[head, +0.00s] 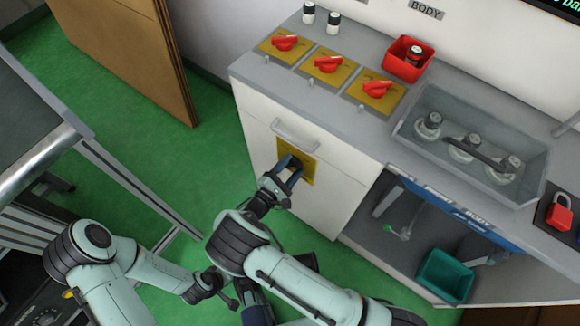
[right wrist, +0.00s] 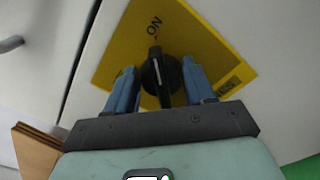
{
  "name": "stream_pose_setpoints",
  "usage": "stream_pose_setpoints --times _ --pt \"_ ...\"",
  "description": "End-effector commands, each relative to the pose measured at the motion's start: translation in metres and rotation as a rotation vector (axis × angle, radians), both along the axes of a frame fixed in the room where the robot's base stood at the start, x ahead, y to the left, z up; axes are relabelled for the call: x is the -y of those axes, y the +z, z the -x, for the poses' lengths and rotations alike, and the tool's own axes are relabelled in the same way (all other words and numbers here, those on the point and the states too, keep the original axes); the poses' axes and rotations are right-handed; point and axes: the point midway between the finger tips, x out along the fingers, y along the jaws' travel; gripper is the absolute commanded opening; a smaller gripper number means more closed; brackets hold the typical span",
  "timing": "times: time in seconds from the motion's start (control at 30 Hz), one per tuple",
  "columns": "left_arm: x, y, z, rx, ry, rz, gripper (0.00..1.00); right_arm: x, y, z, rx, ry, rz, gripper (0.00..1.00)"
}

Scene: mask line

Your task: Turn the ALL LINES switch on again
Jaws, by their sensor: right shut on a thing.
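The ALL LINES switch is a black rotary knob (right wrist: 160,72) on a yellow plate (right wrist: 205,45) on the white cabinet front. The plate also shows in the head view (head: 309,172), below a grey handle. In the right wrist view, the knob's white line points roughly toward the word ON; the other label is unreadable. My right gripper (head: 287,168) is shut on the knob, its blue fingers (right wrist: 160,88) on either side. My left gripper (head: 212,288) is low, away from the cabinet; its fingers are too unclear to judge.
Red knobs on yellow plates (head: 328,65) line the counter top, beside a red bin (head: 407,58) and a grey tray (head: 415,100). A red padlock (head: 559,212) lies at the right. A teal bin (head: 445,276) is in the open bay. Green floor (head: 130,125) is clear left of the cabinet.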

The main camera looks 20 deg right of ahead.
Motion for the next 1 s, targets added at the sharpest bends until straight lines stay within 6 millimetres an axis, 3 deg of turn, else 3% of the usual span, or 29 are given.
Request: stream_pose_setpoints --times 0.63,0.67,0.7,0.73,1.0 --pt "0.0004 0.0005 0.0012 -0.003 -0.001 0.001 0.43 -0.0011 -0.0025 0.0009 0.035 0.003 -0.035 0.23" --pt "0.0004 0.0005 0.0011 -0.003 -0.001 0.001 0.43 -0.0011 -0.0025 0.0009 0.035 0.002 -0.035 0.6" --pt "0.0004 0.0005 0.0012 -0.003 -0.001 0.001 0.43 -0.0011 -0.0025 0.0009 0.035 0.003 -0.035 0.73" --pt "0.0004 0.0005 0.0012 -0.003 -0.001 0.001 0.43 -0.0011 -0.0023 0.0009 0.035 0.003 -0.035 0.78" --pt "0.0004 0.0007 0.0009 -0.003 -0.001 0.001 0.43 -0.0007 -0.0011 0.0006 0.036 0.001 -0.032 0.78"
